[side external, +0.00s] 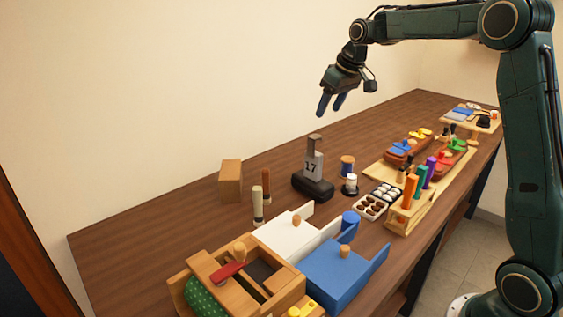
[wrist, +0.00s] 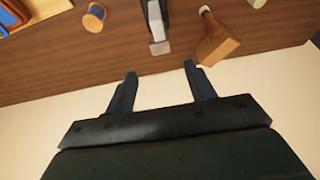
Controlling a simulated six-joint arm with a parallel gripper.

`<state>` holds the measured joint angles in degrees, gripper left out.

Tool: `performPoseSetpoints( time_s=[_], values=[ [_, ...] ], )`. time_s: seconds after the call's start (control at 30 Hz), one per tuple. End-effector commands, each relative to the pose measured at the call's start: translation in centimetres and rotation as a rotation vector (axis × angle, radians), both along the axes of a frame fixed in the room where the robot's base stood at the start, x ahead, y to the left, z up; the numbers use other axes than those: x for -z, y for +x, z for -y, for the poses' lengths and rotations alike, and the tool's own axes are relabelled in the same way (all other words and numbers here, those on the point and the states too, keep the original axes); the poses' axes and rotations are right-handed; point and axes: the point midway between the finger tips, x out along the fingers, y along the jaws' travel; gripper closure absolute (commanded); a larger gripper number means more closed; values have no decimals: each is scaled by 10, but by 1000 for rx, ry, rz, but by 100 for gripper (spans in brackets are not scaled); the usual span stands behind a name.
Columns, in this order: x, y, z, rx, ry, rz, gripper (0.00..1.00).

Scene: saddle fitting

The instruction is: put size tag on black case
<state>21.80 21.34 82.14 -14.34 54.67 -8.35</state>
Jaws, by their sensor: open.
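A grey upright tag marked 17 (side external: 313,167) rises from a low black case (side external: 314,190) near the middle of the bench. I cannot tell whether the tag rests on the case or is part of a stand fixed to it. In the wrist view a grey upright piece (wrist: 157,27), seemingly the tag's top, shows beyond the fingers at the top centre. My gripper (side external: 331,105) is open and empty, high above the bench and above the tag, with clear air between. Its two dark blue fingers (wrist: 157,85) stand apart in the wrist view.
A wooden block (side external: 231,181) and two upright handled tools (side external: 261,197) stand left of the case. A blue spool (side external: 347,166) and small bottle (side external: 350,185) stand right. White (side external: 285,243) and blue (side external: 338,275) boxes and a wooden box (side external: 205,265) fill the front. The back left bench is clear.

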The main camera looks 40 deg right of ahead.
Motion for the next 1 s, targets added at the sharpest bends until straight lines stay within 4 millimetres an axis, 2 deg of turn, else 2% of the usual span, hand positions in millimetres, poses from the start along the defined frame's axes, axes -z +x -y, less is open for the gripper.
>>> performPoseSetpoints(
  time_s=[0.27,0.47,0.7,1.0],
  values=[
    [-7,-9,-10,-1,-2,4,45],
    [-24,-38,-37,-4,-4,14,45],
    [-44,-96,-79,-4,-7,31,45],
    [-47,-177,-121,-4,-8,52,45]
  ],
)
